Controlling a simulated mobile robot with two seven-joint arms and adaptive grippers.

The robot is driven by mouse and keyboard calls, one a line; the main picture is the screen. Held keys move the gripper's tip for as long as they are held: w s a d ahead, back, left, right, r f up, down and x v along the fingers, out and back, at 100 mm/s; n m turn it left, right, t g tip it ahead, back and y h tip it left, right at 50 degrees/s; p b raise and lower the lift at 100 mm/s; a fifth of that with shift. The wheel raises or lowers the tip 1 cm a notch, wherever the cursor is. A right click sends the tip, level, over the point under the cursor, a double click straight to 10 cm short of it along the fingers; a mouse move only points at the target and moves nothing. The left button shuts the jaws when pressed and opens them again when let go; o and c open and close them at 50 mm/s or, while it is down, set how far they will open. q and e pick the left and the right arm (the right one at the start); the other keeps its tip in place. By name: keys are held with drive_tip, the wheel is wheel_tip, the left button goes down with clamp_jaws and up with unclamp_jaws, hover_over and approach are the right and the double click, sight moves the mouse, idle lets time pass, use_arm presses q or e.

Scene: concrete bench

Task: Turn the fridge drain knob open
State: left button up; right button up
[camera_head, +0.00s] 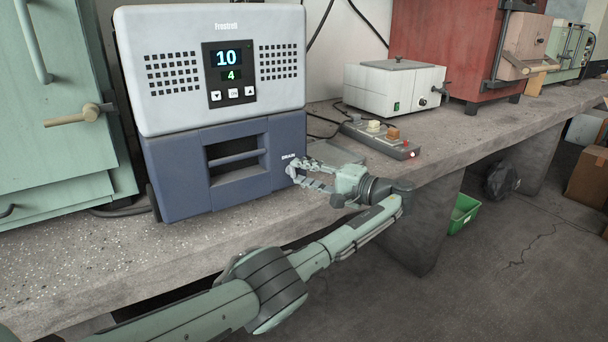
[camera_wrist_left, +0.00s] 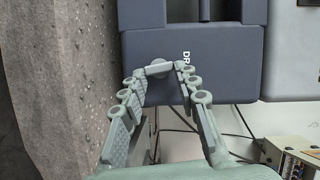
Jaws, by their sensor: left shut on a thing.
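The fridge (camera_head: 222,70) stands on the concrete bench, with a light grey upper part, a lit display and a dark blue lower part. The grey drain knob (camera_head: 293,170) sits at the lower right of the blue front, by the "DRAIN" lettering. It also shows in the left wrist view (camera_wrist_left: 159,68) as a pale bar on a round base. My left gripper (camera_head: 301,173) reaches the knob from the right, with its fingertips on both ends of the bar, shut on it. The fingers partly hide the knob in the head view. My right gripper is not in view.
A power strip (camera_head: 380,139) with switches and a white box (camera_head: 394,86) stand on the bench to the right. A red cabinet (camera_head: 446,45) is farther back. A green cabinet (camera_head: 52,105) with a wooden handle stands at the left. The bench front (camera_head: 215,245) is bare.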

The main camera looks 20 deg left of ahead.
use_arm(q)
drive_tip(key=shift+f+m+y, duration=0.15)
drive_tip(key=shift+m+y, duration=0.25)
drive_tip(key=shift+m, duration=0.3)
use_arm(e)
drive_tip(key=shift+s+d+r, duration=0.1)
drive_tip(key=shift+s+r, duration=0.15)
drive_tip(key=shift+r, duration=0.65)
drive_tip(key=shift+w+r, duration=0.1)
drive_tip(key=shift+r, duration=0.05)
use_arm(q)
drive_tip(key=o, duration=1.2)
drive_tip(key=shift+c, duration=0.2)
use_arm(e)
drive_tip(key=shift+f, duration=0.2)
